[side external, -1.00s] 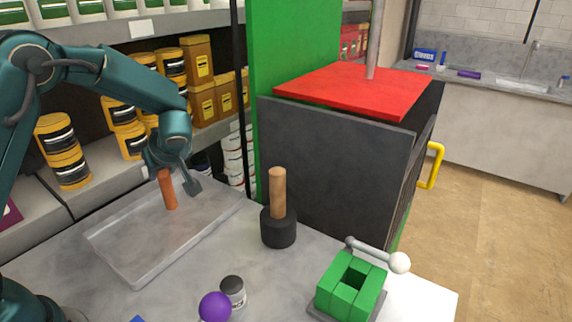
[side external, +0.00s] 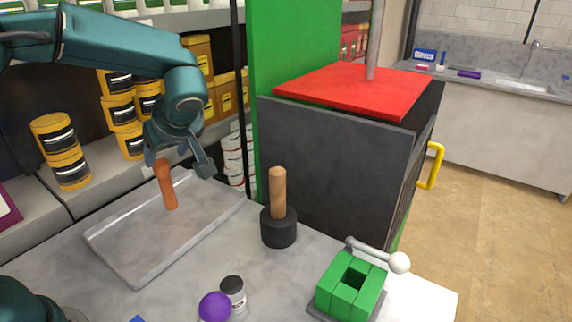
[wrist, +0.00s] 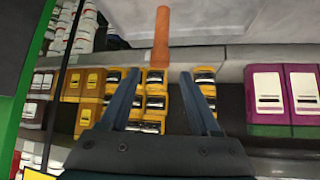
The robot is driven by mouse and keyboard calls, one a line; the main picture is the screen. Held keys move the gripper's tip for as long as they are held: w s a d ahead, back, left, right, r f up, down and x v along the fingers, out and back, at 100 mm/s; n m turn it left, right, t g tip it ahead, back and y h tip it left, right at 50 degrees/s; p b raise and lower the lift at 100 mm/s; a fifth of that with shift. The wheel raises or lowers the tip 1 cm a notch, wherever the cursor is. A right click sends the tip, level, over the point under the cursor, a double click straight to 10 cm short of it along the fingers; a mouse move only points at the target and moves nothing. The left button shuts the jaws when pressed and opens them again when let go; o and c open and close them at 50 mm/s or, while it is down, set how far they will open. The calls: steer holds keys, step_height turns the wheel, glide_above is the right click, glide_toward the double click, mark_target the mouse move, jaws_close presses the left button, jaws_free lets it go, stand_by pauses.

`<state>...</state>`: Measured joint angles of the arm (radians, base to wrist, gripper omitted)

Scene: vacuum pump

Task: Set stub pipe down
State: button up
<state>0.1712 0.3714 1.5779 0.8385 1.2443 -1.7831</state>
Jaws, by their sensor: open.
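The stub pipe (side external: 166,186) is an orange-brown cylinder standing nearly upright, slightly tilted, in the shallow grey tray (side external: 128,270) at the left of the table. My gripper (side external: 180,170) is open, above and beside the pipe's top, with one finger close to the pipe and the other to its right. In the wrist view the pipe (wrist: 161,38) lies beyond my gripper's fingertips (wrist: 163,72), between their lines, with nothing held. Whether a finger touches the pipe cannot be told.
A black base with a wooden handle (side external: 278,195) stands right of the tray. A green block fixture (side external: 350,288) with a lever is at the front right. A purple ball (side external: 214,307) and a small jar (side external: 233,291) are at the front. Shelves with yellow tins (side external: 62,150) stand behind.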

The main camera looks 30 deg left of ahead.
steer(key=s+d+m+t+h, duration=0.3)
steer(key=s+d+m+h, duration=0.5)
steer(key=s+d+m, duration=0.3)
steer(key=shift+s+d+r+m+h, duration=0.15)
steer(key=shift+s+r+m+h, duration=0.2)
steer(key=shift+s+m, duration=1.75)
steer(key=shift+s, duration=0.1)
